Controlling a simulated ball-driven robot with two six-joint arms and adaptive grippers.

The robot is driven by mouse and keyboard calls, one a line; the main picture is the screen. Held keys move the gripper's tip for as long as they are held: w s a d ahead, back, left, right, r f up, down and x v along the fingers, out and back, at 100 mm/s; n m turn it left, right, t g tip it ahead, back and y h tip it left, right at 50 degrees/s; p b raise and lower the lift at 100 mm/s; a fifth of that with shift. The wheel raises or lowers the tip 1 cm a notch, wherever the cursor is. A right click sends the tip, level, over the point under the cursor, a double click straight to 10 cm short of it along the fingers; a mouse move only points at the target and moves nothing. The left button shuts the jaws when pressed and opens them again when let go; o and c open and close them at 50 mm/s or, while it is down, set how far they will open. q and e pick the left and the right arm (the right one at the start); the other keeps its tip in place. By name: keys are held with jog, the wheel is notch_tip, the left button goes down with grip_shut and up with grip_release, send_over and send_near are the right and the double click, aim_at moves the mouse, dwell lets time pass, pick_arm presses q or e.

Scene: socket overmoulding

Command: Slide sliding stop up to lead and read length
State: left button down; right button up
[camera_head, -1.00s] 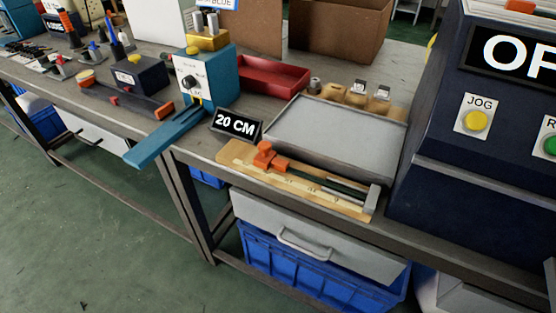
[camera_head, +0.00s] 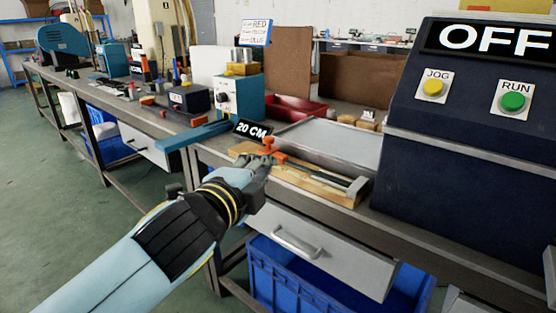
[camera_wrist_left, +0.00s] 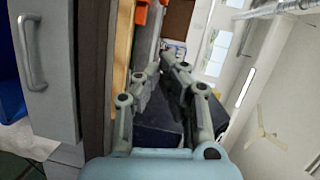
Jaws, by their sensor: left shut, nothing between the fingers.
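The measuring board (camera_head: 330,193) is a pale wooden strip at the bench's front edge. The orange sliding stop (camera_head: 279,157) with its knob is at the board's left end. A dark lead (camera_head: 323,178) lies along the board to the right of the stop. My left gripper (camera_head: 266,160) is shut and empty, just in front of the stop; I cannot tell whether they touch. In the left wrist view the fingers (camera_wrist_left: 164,62) point along the bench edge. An orange part (camera_wrist_left: 141,14), likely the stop, shows beyond them, beside the wood (camera_wrist_left: 122,45). My right gripper is out of view.
A "20 CM" sign (camera_head: 252,130) stands behind the stop. A grey tray (camera_head: 338,139) lies behind the board. The dark OFF machine (camera_head: 465,165) closes the right side. A drawer (camera_head: 325,250) and blue crate (camera_head: 290,285) are below the bench.

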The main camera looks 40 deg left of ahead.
pick_arm(q)
jog(key=b, duration=0.1)
send_near(275, 147)
jog(key=w+d+r, duration=0.2)
jog(key=w+d, duration=0.1)
jog(key=d, duration=0.1)
jog(key=w+a, duration=0.1)
jog(key=a+b, duration=0.1)
jog(key=shift+w+a+f, duration=0.2)
jog(key=shift+w+a, duration=0.15)
jog(key=shift+w, duration=0.05)
jog(key=shift+w+a, duration=0.15)
jog(key=shift+a, duration=0.05)
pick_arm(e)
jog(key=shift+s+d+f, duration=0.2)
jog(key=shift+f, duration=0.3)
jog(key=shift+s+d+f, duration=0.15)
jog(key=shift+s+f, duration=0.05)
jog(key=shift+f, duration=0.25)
pick_arm(q)
jog(key=shift+a, duration=0.15)
jog(key=a, duration=0.8)
jog(key=shift+w+a, duration=0.2)
jog(key=shift+w, duration=0.1)
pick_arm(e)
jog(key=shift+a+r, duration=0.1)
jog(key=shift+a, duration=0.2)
